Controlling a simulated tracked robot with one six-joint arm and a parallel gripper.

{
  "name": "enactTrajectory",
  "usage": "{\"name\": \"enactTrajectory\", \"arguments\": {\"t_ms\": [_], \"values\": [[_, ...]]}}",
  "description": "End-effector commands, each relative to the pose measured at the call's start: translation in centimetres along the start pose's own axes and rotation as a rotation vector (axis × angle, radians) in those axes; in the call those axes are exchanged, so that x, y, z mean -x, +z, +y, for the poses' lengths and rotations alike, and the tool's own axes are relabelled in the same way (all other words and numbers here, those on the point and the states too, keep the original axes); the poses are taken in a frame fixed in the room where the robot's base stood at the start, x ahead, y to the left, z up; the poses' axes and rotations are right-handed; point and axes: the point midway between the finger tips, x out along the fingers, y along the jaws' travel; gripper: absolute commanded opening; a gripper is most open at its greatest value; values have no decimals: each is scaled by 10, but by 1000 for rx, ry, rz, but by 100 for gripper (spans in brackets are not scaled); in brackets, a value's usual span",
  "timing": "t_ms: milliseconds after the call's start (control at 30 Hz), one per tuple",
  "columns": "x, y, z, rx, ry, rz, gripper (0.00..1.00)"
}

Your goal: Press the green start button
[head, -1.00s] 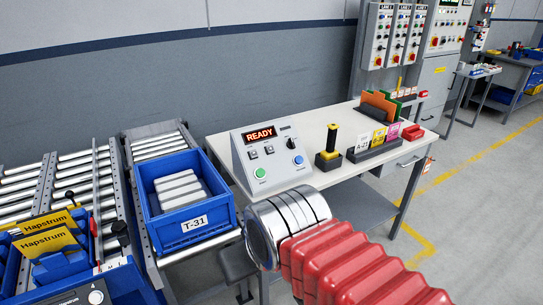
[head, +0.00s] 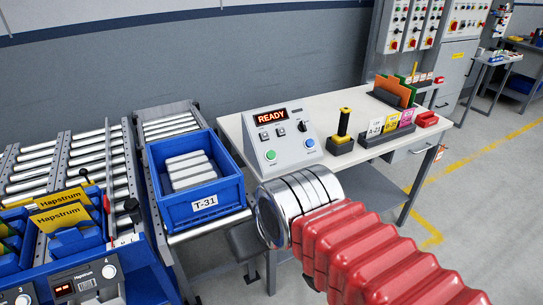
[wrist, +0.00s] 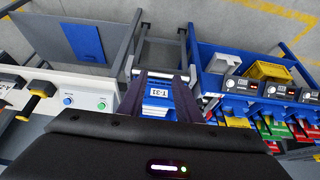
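The green start button (head: 271,155) is a round button at the lower left of the sloped grey control box (head: 283,140), whose display reads READY. It also shows at the left in the wrist view (wrist: 102,105). A blue button (head: 310,143) sits to its right in the head view. My gripper (wrist: 160,76) shows in the wrist view as two dark fingers, apart, with the blue bin visible between them. It is empty and away from the button. In the head view my red arm and its silver joint are in front of the table, and the gripper is hidden.
The blue T-31 bin (head: 221,193) with pale bars stands on rollers left of the box. A black and yellow upright handle (head: 343,128) and a card holder (head: 386,140) stand right of it on the white table (head: 366,167). More blue bins are at the left.

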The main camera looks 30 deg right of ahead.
Motion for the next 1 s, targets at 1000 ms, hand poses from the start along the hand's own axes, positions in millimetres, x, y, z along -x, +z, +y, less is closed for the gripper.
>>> {"name": "enactTrajectory", "arguments": {"t_ms": [1000], "values": [[0,0,0,0,0,0,0]]}}
